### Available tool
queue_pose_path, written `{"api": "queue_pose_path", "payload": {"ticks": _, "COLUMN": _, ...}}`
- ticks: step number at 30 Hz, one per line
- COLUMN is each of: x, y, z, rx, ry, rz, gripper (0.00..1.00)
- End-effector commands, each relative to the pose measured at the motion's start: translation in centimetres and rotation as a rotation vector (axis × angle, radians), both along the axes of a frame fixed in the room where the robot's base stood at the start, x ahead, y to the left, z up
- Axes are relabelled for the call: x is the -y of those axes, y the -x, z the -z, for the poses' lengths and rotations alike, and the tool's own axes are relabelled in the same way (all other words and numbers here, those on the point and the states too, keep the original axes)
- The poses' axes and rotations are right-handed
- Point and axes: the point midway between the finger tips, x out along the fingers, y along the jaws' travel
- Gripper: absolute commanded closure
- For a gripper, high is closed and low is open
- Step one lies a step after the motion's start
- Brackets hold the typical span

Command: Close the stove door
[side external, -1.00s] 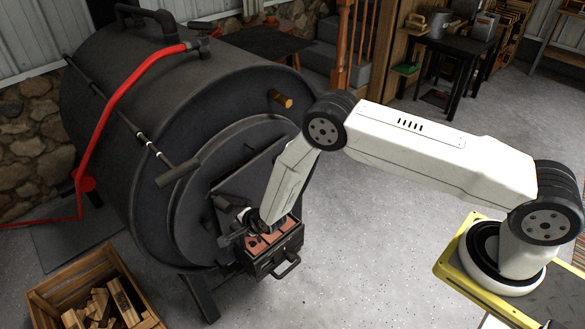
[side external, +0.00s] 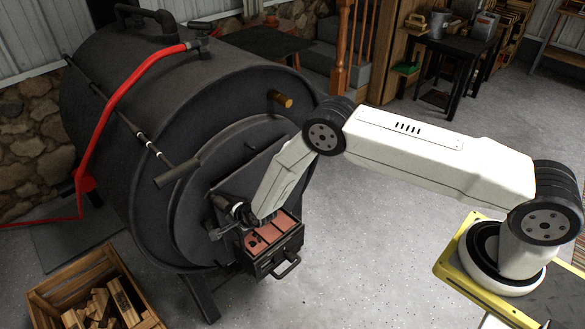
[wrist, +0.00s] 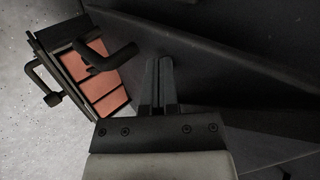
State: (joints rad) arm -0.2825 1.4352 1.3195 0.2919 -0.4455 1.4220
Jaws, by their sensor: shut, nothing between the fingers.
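The stove door (side external: 284,256) is a small dark frame lined with reddish bricks, with a loop handle on its outer side. It stands open at the lower front of the barrel stove (side external: 130,110), its brick-lined face showing. My gripper (side external: 218,234) is at the stove front, just left of the door in the side view, and its tips are hard to make out there. In the wrist view my gripper (wrist: 160,65) has its fingers together and empty. The door (wrist: 96,78) lies to their left, with a dark bent latch handle (wrist: 110,57) across the bricks.
A red hose (side external: 120,92) runs down the stove's left side. A wooden crate of firewood (side external: 95,295) stands on the floor at lower left. Stove legs (side external: 200,298) reach the floor below the door. The concrete floor to the right of the door is open.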

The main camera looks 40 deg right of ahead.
Motion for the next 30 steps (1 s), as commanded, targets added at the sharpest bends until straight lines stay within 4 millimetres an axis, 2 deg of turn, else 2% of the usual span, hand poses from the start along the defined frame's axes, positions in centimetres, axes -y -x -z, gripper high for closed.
{"api": "queue_pose_path", "payload": {"ticks": 11, "x": -0.5, "y": -3.1, "z": 0.0, "rx": 0.002, "ry": 0.0, "rz": 0.0, "gripper": 1.0}}
{"api": "queue_pose_path", "payload": {"ticks": 23, "x": -0.5, "y": -2.9, "z": 0.0, "rx": 0.0, "ry": 0.001, "rz": -0.001, "gripper": 1.0}}
{"api": "queue_pose_path", "payload": {"ticks": 30, "x": -0.5, "y": -1.8, "z": 0.0, "rx": -0.001, "ry": 0.002, "rz": -0.001, "gripper": 1.0}}
